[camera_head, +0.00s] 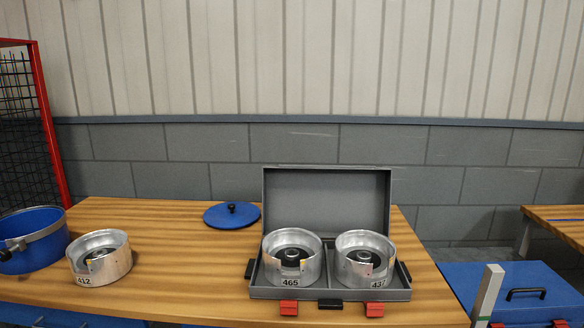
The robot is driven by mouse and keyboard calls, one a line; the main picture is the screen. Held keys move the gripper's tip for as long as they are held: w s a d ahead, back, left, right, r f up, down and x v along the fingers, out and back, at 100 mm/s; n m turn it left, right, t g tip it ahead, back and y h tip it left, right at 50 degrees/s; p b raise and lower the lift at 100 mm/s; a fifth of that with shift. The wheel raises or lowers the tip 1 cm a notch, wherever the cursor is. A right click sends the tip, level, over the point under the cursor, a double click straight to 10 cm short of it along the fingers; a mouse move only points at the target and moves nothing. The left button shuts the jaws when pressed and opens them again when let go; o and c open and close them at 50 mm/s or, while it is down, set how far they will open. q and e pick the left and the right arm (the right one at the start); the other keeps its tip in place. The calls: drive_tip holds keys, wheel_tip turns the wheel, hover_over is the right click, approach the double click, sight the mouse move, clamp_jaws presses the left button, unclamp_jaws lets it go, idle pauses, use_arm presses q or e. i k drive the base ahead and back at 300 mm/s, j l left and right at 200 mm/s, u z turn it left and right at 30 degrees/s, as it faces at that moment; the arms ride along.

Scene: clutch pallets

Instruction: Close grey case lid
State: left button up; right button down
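The grey case (330,293) stands on the wooden table near its right end. Its lid (326,202) is raised upright at the back of the case. Two silver metal clutch parts sit side by side in the case, one labelled 465 (292,270) in the left compartment and one (365,270) in the right compartment, its label partly hard to read. Red latches (289,308) and a dark handle (330,304) show on the case's front edge. Neither of my grippers is in view.
A third silver part (99,266), labelled 412, stands on the table (185,255) to the left, beside a blue round container (33,242). A blue round lid (232,215) lies behind. A blue case (530,290) and a grey post (487,296) are at the right.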

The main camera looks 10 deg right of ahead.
sight(326, 202)
drive_tip(key=i+l+u, duration=0.2)
drive_tip(key=u, duration=0.2)
drive_tip(key=i+l+u, duration=0.3)
drive_tip(key=u, duration=0.15)
